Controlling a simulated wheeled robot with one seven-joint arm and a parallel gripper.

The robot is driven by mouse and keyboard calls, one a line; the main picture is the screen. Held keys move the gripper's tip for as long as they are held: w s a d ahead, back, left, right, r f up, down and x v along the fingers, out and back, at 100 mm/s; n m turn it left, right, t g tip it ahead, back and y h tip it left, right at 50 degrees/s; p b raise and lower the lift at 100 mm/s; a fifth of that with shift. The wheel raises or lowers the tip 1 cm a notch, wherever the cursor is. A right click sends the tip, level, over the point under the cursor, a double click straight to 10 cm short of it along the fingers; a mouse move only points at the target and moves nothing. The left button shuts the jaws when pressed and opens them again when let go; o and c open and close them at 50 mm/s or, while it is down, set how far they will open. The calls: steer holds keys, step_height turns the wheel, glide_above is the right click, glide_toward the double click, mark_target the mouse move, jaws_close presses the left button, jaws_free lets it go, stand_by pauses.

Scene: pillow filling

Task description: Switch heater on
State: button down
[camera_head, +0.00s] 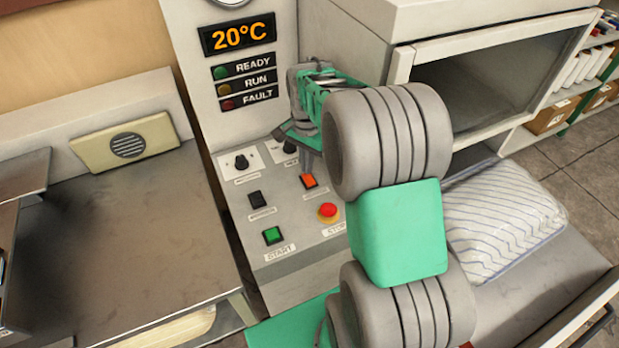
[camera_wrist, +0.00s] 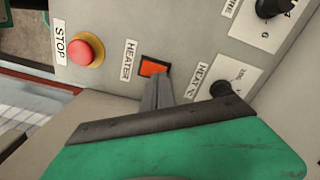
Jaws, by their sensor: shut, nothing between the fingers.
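The heater switch is an orange rocker in a black frame on the sloped grey control panel. It shows in the head view (camera_head: 309,181) and, beside the label HEATER, in the wrist view (camera_wrist: 154,67). My gripper is shut and empty, pointing down at the panel. Its fingertips (camera_wrist: 157,84) sit at the lower edge of the switch in the wrist view and overlap it slightly. I cannot tell whether they touch it. In the head view my gripper (camera_head: 306,160) is just above the switch. The orange face looks bright, but I cannot tell its position.
The red STOP button (camera_head: 328,211) is close to the switch. A green START button (camera_head: 272,235), a black switch (camera_head: 257,199) and knobs (camera_head: 241,161) share the panel. The display (camera_head: 238,35) reads 20°C. A striped pillow (camera_head: 500,220) lies at right.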

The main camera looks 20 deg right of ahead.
steer(key=shift+f+b, duration=0.55)
steer(key=shift+f, duration=0.45)
steer(key=shift+r, duration=0.1)
steer(key=shift+r+p, duration=2.5)
steer(key=shift+r, duration=0.95)
